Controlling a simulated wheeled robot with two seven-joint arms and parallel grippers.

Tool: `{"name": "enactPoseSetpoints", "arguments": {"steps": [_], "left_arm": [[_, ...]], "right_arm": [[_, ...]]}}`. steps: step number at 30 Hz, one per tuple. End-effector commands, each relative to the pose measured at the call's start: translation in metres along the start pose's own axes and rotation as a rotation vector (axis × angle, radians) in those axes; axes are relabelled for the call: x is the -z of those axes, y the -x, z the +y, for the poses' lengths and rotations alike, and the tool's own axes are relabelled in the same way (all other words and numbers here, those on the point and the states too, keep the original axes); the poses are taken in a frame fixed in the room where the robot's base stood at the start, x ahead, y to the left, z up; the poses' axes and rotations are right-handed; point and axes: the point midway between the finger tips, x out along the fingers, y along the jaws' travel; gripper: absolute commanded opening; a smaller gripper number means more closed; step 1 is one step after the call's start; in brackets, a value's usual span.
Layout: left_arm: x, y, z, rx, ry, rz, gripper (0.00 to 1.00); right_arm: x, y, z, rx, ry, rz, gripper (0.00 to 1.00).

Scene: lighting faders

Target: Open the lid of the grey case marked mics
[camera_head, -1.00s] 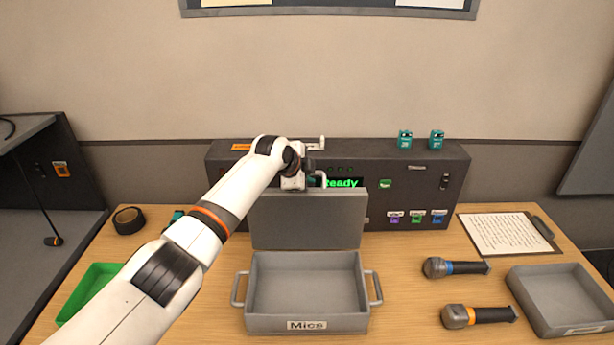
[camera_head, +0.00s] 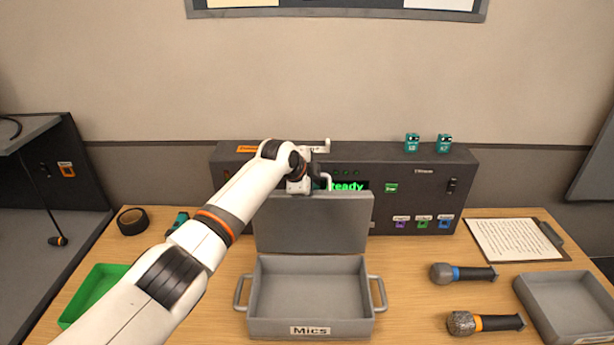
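The grey case (camera_head: 311,326) marked "Mics" stands on the table in the middle of the head view. Its lid (camera_head: 312,224) stands upright at the back, and the inside shows empty. My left gripper (camera_head: 318,184) is at the top edge of the lid, in front of the dark console. The wrist and lid hide much of its fingers, so I cannot tell whether it is open or shut, or whether it touches the lid. My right gripper is not in view.
A dark console (camera_head: 408,180) with a green "ready" display stands behind the case. Two microphones (camera_head: 462,273) and a grey tray (camera_head: 530,302) lie to the right, with a clipboard (camera_head: 512,240) behind. A green tray (camera_head: 92,290) and black tape roll (camera_head: 132,221) are at left.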

Motion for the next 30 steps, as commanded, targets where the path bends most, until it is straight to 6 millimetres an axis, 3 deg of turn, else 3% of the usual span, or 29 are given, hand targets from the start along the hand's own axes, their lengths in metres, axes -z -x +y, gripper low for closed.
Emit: {"name": "enactPoseSetpoints", "arguments": {"steps": [8,21,30], "left_arm": [[0.001,0.027,0.001,-0.005,-0.003,0.000,0.20],[0.001,0.102,-0.001,-0.003,-0.001,0.001,0.20],[0.001,0.120,-0.001,0.001,0.000,0.003,0.20]], "right_arm": [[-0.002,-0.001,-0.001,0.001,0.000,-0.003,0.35],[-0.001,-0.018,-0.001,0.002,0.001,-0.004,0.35],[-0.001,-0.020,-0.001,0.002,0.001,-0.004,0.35]]}}
